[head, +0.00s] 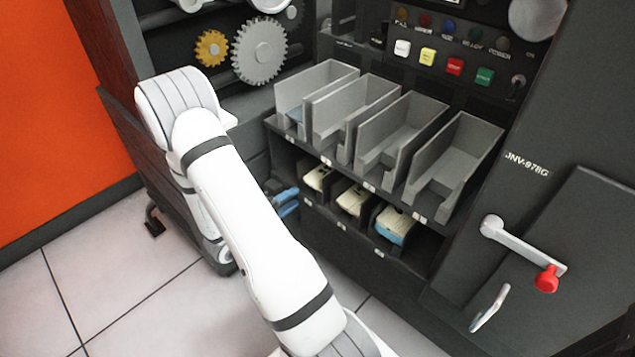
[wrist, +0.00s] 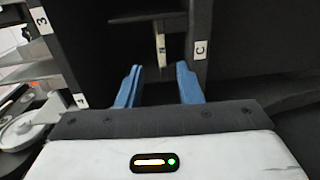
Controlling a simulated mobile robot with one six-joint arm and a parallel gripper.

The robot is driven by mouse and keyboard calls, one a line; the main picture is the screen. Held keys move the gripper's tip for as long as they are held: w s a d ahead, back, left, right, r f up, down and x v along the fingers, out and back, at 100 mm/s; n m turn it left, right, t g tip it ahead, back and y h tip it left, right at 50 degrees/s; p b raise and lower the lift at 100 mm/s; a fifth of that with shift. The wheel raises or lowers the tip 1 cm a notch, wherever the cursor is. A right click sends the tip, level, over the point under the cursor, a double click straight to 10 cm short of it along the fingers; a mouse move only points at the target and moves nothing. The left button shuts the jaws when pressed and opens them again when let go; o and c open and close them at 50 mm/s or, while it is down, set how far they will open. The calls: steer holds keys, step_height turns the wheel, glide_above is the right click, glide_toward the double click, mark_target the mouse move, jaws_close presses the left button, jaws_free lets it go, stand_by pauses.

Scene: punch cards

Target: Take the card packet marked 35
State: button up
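My gripper (wrist: 158,72) shows two blue fingers standing apart in the wrist view, with nothing clearly held between them. In the head view the blue fingers (head: 286,200) are at the left end of the lower shelf, beside the leftmost packet. Three cream card packets lie in the lower compartments: a left one (head: 317,178), a middle one (head: 350,200) and a right one (head: 392,226) with a blue front part. I cannot read the number 35 on any of them. In the wrist view a narrow pale strip (wrist: 161,48) shows beyond the fingertips; I cannot tell what it is.
Several grey open trays (head: 455,170) stand above the packets. Coloured buttons (head: 455,65) sit above, and a crank with a red knob (head: 546,279) is at the right. A label C (wrist: 200,50) is right of the fingers. Tiled floor (head: 110,270) is open at left.

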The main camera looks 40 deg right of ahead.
mark_target(312, 185)
steer(key=d, duration=0.6)
steer(key=d+b, duration=0.1)
steer(key=d, duration=0.2)
steer(key=shift+w+f, duration=0.35)
steer(key=shift+w+d+f, duration=0.1)
steer(key=shift+d+f, duration=0.1)
steer(key=shift+d, duration=1)
jaws_close()
steer(key=shift+p, duration=0.3)
steer(key=shift+r+p, duration=0.85)
steer(key=shift+p, duration=0.05)
steer(key=shift+a, duration=0.1)
